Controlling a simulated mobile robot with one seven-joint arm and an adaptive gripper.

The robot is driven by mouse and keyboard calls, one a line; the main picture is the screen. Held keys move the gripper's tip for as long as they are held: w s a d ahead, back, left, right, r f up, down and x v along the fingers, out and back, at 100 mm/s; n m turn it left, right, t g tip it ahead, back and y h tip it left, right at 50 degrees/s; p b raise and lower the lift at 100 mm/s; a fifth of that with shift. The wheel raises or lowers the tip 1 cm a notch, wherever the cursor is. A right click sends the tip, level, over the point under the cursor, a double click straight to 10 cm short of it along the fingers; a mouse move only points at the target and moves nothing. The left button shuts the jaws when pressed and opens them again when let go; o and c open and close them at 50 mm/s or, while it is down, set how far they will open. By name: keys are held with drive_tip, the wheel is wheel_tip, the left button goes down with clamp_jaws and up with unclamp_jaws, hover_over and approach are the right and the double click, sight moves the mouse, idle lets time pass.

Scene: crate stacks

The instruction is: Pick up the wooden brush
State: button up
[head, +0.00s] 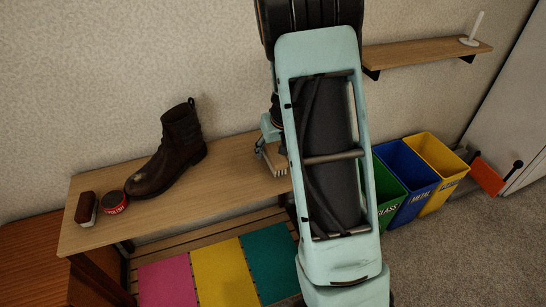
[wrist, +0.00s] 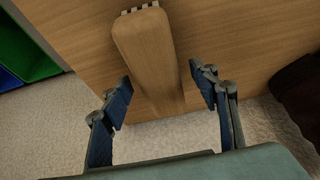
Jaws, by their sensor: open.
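The wooden brush (wrist: 145,48) lies on the wooden bench (wrist: 230,40), its bristle tufts showing at the top edge of the wrist view. My gripper (wrist: 160,82) is open, with one finger on each side of the brush's lower part and visible gaps on both sides. I cannot tell how high the fingertips are above the bench. In the head view my gripper (head: 267,143) is at the bench's right part, partly hidden by my arm. A small pale part of the brush (head: 276,168) shows just below it.
A dark boot (head: 170,155), a red tin (head: 114,201) and a dark brown block-like item (head: 86,208) stand on the bench to the left. Green, blue and yellow bins (head: 440,172) stand at the right. A wall shelf (head: 425,53) holds a white item (head: 472,32).

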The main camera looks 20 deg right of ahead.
sight(271, 145)
drive_tip(key=shift+c, duration=0.4)
drive_tip(key=c, duration=1.4)
drive_tip(key=shift+o, duration=0.2)
drive_tip(key=shift+r, duration=0.1)
drive_tip(key=shift+r, duration=0.2)
wheel_tip(271, 145, up, 3)
drive_tip(key=shift+r+p, duration=0.2)
drive_tip(key=shift+p, duration=0.75)
drive_tip(key=s+r, duration=0.1)
drive_tip(key=s+r+p, duration=0.1)
drive_tip(key=s+r, duration=0.1)
drive_tip(key=s+a+r+p, duration=0.1)
drive_tip(key=r, duration=0.1)
drive_tip(key=shift+s+r, duration=0.2)
drive_tip(key=shift+s, duration=0.15)
drive_tip(key=s+a+r+p, duration=0.1)
drive_tip(key=s+r, duration=0.2)
drive_tip(key=s, duration=0.6)
drive_tip(key=shift+a+r+p, duration=0.35)
drive_tip(key=shift+a+p, duration=0.05)
